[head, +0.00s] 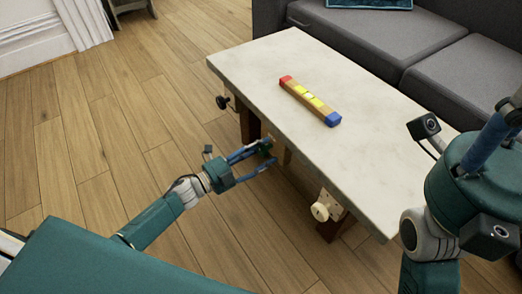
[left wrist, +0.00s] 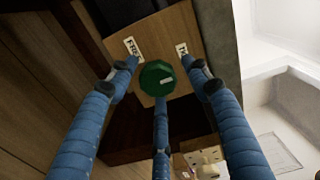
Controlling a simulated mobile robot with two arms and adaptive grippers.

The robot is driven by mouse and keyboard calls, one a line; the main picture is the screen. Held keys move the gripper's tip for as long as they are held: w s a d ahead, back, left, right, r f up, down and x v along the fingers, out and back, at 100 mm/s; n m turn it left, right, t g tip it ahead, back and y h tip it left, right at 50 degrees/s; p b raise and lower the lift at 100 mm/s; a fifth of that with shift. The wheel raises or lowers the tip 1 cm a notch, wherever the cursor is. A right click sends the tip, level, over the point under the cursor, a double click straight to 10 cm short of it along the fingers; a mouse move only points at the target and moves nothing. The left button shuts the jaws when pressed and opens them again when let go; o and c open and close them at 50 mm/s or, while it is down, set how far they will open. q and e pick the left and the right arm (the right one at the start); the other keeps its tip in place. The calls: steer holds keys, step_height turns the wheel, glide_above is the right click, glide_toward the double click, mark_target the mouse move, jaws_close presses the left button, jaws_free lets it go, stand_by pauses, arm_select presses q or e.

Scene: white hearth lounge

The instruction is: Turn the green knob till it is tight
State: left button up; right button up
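The green knob (left wrist: 157,78) is round with a short white mark on its face. It sits on a wooden panel (left wrist: 185,35) with two white labels; one reads "FREE", the other is partly hidden by a finger. My left gripper (head: 268,153) is at the side of the table, under the top's edge.
The pale stone-topped table (head: 250,75) carries a wooden bar (head: 305,95) with red, yellow and blue parts. A black knob (head: 222,102) and a cream knob (head: 320,211) stick out from the table's side. A grey sofa (head: 390,35) stands behind; the wooden floor at left is clear.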

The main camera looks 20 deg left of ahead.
arm_select(q)
steer(key=shift+a, duration=0.15)
steer(key=shift+s+a, duration=0.1)
steer(key=v, duration=1.1)
steer(key=shift+s+a, duration=0.2)
